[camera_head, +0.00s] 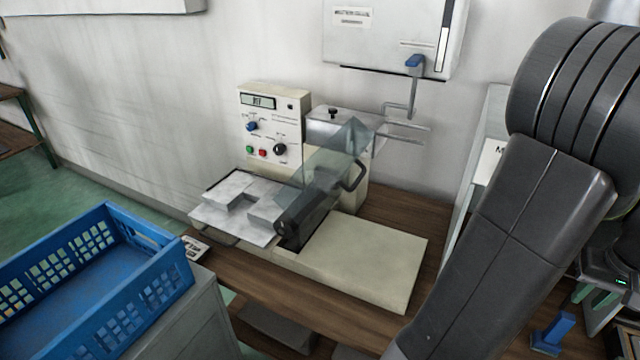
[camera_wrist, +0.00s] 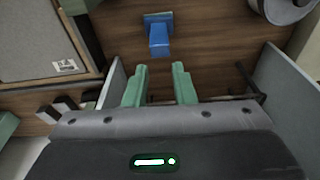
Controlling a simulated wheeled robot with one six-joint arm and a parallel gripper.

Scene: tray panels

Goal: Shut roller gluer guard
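The roller gluer (camera_head: 360,255) is a cream machine on a wooden bench in the head view. Its guard (camera_head: 338,148) is a clear, greenish cover that stands tilted up above the dark roller (camera_head: 308,208). A black handle (camera_head: 355,177) sticks out on the right of the guard. My gripper (camera_head: 588,300) is at the lower right, well away from the guard. In the wrist view its green fingers (camera_wrist: 160,68) are apart with nothing between them. The guard does not show in the wrist view.
A blue object (camera_head: 553,333) stands near my gripper, also ahead of the fingers in the wrist view (camera_wrist: 160,38). A control box (camera_head: 272,125) stands behind the gluer. Pale pieces lie on a metal plate (camera_head: 215,218). A blue crate (camera_head: 95,285) is at left.

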